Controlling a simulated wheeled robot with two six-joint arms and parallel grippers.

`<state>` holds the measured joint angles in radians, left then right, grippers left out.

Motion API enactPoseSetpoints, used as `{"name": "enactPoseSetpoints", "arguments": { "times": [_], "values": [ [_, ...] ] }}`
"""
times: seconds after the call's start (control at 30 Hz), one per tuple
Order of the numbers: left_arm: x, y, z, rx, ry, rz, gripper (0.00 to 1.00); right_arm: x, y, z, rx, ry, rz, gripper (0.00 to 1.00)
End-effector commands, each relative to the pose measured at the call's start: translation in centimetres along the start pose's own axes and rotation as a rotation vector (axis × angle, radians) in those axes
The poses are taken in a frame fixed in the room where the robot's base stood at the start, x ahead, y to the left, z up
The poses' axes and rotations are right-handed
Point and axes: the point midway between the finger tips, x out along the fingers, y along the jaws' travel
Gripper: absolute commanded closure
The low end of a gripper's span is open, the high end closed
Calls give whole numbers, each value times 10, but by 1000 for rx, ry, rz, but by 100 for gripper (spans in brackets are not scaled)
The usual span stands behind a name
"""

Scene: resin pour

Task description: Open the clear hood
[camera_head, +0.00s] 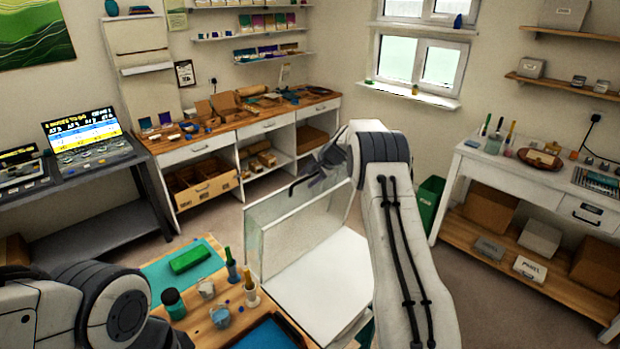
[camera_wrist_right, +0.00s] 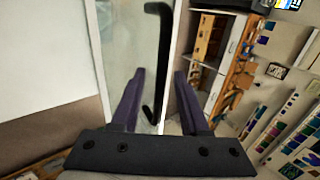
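The clear hood (camera_head: 292,238) shows as a see-through panel with pale edges, standing raised at the far side of a flat white surface (camera_head: 322,284). Its black bar handle (camera_head: 300,183) is at the panel's top edge. My right gripper (camera_head: 325,168) is at the top of the panel, beside the handle, partly hidden by my arm.
A white side table (camera_head: 530,185) stands at right. Open floor lies behind the hood.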

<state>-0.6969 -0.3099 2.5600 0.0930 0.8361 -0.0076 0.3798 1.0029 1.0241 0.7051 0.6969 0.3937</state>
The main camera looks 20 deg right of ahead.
Motion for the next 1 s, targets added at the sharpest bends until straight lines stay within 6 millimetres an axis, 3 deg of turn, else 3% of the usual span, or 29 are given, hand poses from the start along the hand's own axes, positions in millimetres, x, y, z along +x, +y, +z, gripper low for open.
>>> {"name": "enactPoseSetpoints", "arguments": {
  "times": [0.33,0.7,1.0],
  "values": [
    [8,-1,0,-1,0,0,100,-11,1,-2,0,2,-2,55],
    [40,-3,2,-6,0,0,100,-80,2,-2,0,4,-2,55],
    [46,-3,2,-8,0,0,100,-105,1,-1,2,0,1,55]
  ]
}}
